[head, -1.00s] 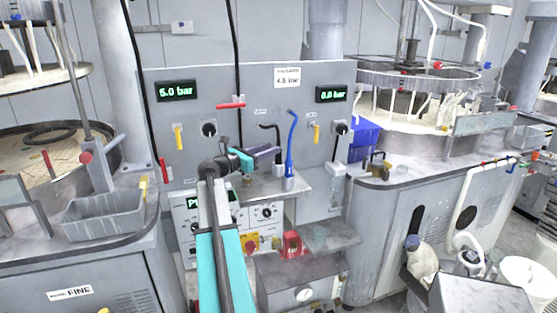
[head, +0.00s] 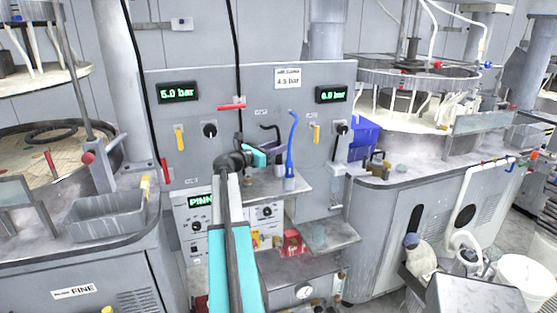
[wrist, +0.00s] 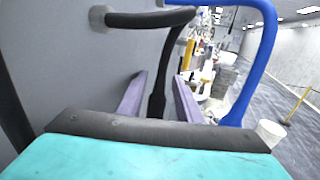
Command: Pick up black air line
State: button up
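The black air line (head: 272,129) sticks out of the grey panel and bends down, left of the blue air line (head: 291,135). In the wrist view, the black air line (wrist: 157,75) comes off the panel and drops between the two purple fingers. My gripper (wrist: 160,88) is open, one finger on each side of the line, with a gap visible on both sides. In the head view, my gripper (head: 270,155) is at the black line, and its wrist hides part of it. The blue line also shows right of the fingers in the wrist view (wrist: 262,65).
The grey panel (head: 230,88) stands close behind the gripper, with a red lever (head: 231,106) and a yellow handle (head: 316,133). A small metal shelf (head: 274,187) lies below the lines. Polishing machines stand at both sides.

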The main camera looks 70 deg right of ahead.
grip_shut()
jog(key=shift+r, duration=0.2)
dwell(0.4)
